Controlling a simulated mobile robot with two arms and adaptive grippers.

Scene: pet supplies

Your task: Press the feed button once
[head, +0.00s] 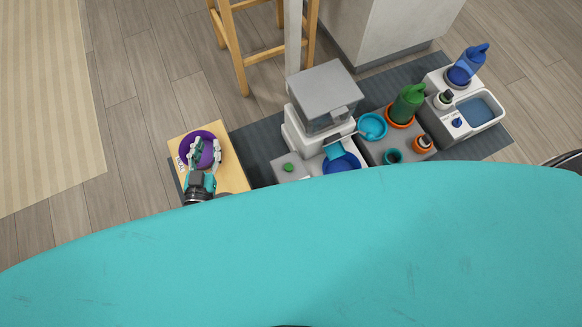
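The pet feeder (325,85) is a pale box with a grey lid and a clear hopper, standing on the dark mat. A small green button (288,167) shows on the light base at its front left; I take this as the feed button. A blue bowl (343,164) sits at the feeder's front, below a light blue chute. My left gripper (206,147) is over the purple bowl (188,142), left of the button and apart from it. Its fingers look spread, with nothing seen between them. My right gripper is not in view.
The purple bowl is on a wooden board (234,178). A white basin unit (497,112) stands at far right. My teal body hides the foreground.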

